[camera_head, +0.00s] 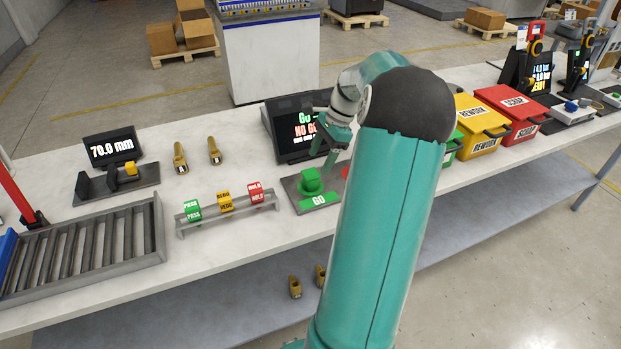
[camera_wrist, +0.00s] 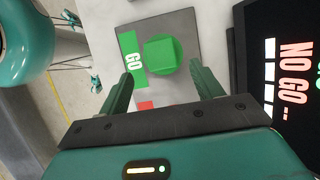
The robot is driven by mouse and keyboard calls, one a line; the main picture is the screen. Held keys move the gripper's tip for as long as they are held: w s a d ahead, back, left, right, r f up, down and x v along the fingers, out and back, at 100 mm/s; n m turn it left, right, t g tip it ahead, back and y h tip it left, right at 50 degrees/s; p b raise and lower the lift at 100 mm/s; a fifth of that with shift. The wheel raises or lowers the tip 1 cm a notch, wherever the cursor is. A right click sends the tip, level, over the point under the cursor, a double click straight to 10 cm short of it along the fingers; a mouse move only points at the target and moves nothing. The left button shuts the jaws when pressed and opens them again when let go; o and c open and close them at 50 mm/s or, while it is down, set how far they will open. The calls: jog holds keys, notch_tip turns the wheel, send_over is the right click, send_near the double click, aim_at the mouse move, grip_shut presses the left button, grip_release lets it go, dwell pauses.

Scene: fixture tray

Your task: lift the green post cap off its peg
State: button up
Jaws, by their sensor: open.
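The green post cap (camera_head: 311,180) sits on the dark fixture tray (camera_head: 293,187), beside the green GO label (camera_head: 319,200). In the wrist view the cap (camera_wrist: 161,54) looks like a green block on a rounder green base. Its peg is hidden. My gripper (camera_wrist: 161,82) is open and empty, its two green fingers apart. The cap lies beyond the fingertips in that view, roughly in line with the gap and not between the fingers. In the head view my gripper (camera_head: 327,150) is above and to the right of the cap, partly hidden by my arm.
A screen (camera_head: 285,143) stands behind the tray. A red patch (camera_wrist: 146,105) lies on the tray, partly covered. A rack with PASS, REDO and HOLD blocks (camera_head: 225,203) is to the left. Yellow and red bins (camera_head: 512,108) stand to the right.

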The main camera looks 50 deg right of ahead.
aim_at(312, 173)
jog(key=x, duration=0.7)
jog(key=shift+w+r, duration=0.1)
jog(key=shift+w, duration=0.05)
jog(key=shift+a, duration=0.1)
jog(key=shift+c, duration=0.2)
jog(key=c, duration=1)
